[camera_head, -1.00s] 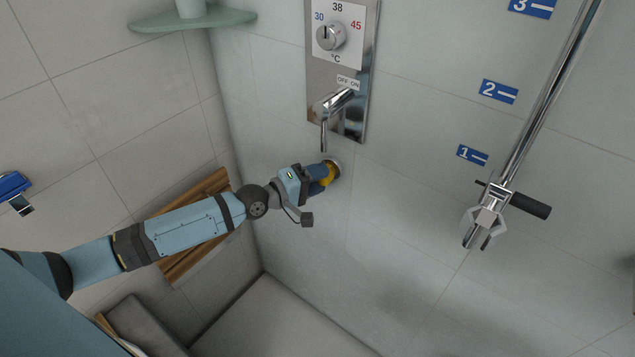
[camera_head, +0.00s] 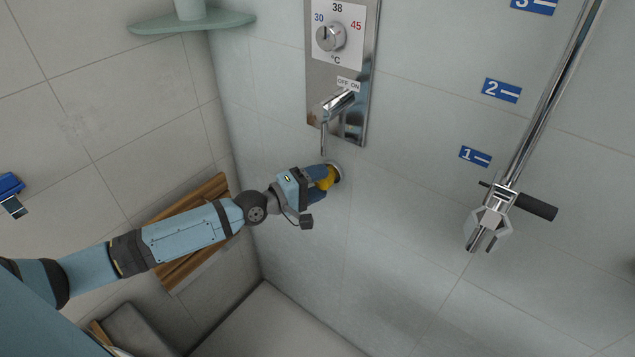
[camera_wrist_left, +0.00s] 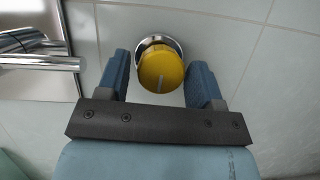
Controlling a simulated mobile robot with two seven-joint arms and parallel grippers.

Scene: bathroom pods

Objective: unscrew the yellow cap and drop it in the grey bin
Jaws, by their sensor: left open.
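The yellow cap (camera_head: 327,180) is round with a pale line on its face. It sits at a chrome ring on the tiled wall below the shower panel. In the left wrist view the yellow cap (camera_wrist_left: 161,72) shows between the two blue fingers. My left gripper (camera_head: 325,181) is open, with a finger on either side of the cap. In the left wrist view the open left gripper (camera_wrist_left: 161,78) has visible gaps between fingers and cap. The grey bin is not in view. My right gripper is not in view.
The chrome lever (camera_head: 323,138) and shower panel (camera_head: 350,120) are just above the cap. A wooden slatted piece (camera_head: 190,205) is on the left wall behind my arm. A rail holder (camera_head: 490,218) stands at right.

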